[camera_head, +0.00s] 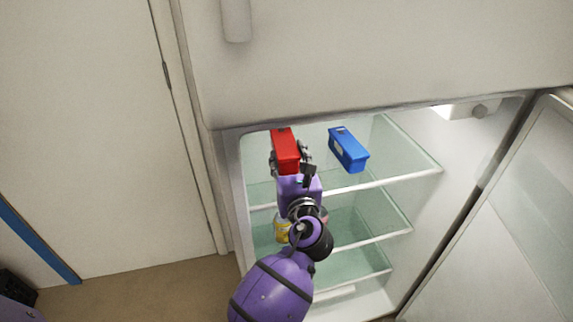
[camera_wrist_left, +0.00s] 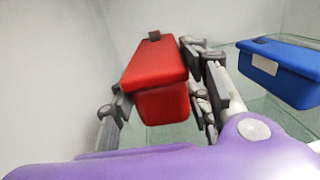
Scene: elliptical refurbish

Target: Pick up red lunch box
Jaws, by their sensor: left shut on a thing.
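The red lunch box (camera_head: 285,150) is in the upper part of the open fridge, near its left wall. It also shows in the left wrist view (camera_wrist_left: 160,75), with a small dark latch on top. My left gripper (camera_head: 289,160) reaches into the fridge and is shut on the red lunch box, one finger on each side. In the left wrist view the fingers (camera_wrist_left: 160,105) flank the box. I cannot tell whether the box touches the shelf. My right gripper is not in view.
A blue lunch box (camera_head: 348,150) sits to the right on the top glass shelf (camera_head: 400,178). A yellow item (camera_head: 282,228) stands on a lower shelf, partly hidden by my arm. The open fridge door (camera_head: 500,240) is at the right.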

